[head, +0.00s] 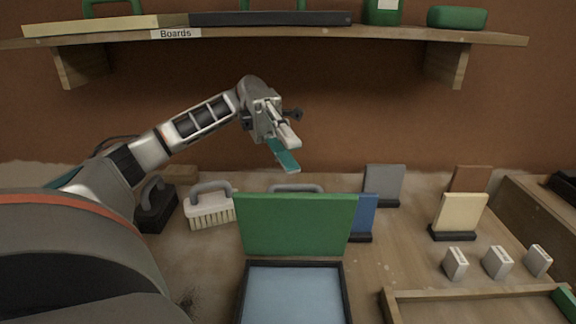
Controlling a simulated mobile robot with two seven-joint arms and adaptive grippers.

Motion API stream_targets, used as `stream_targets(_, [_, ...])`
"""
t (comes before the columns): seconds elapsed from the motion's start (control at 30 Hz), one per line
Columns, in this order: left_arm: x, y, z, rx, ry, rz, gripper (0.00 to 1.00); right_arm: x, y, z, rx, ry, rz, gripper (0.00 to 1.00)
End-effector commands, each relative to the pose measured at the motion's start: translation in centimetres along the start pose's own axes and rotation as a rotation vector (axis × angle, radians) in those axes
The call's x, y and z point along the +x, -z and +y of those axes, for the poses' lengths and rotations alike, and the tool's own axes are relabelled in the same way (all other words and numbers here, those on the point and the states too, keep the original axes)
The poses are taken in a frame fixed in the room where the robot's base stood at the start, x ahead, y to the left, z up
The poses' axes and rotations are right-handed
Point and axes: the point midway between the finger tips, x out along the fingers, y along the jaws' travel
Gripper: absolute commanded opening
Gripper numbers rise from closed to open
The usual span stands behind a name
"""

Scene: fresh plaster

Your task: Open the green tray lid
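The green lid (296,222) stands upright at the back edge of the tray. The tray (346,290) is open, with a dark rim and a pale blue inside, cut off by the bottom of the head view. My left gripper (288,153) is in the air above and behind the lid, apart from it. Its pale finger and teal-faced finger look spread, with nothing seen between them. My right gripper is out of view.
Brushes (210,208) stand left of the lid. A blue board (363,213), a grey board (384,183) and a cream board (459,213) stand to its right. Small pale blocks (497,262) sit near a wooden tray (470,292). A shelf (300,35) hangs above.

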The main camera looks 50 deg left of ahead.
Motion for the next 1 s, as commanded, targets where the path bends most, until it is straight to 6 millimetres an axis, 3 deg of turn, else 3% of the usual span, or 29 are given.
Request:
stream_targets(0.1, [-0.2,-0.1,-2.2,0.004,0.000,0.000,0.26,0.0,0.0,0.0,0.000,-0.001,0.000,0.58])
stream_targets(0.3, [-0.5,-0.2,-4.3,0.000,-0.001,0.001,0.26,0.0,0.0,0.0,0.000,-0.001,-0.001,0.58])
stream_targets(1.0, [-0.5,-0.2,-4.7,-0.002,-0.001,0.000,0.26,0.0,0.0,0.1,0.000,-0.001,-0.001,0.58])
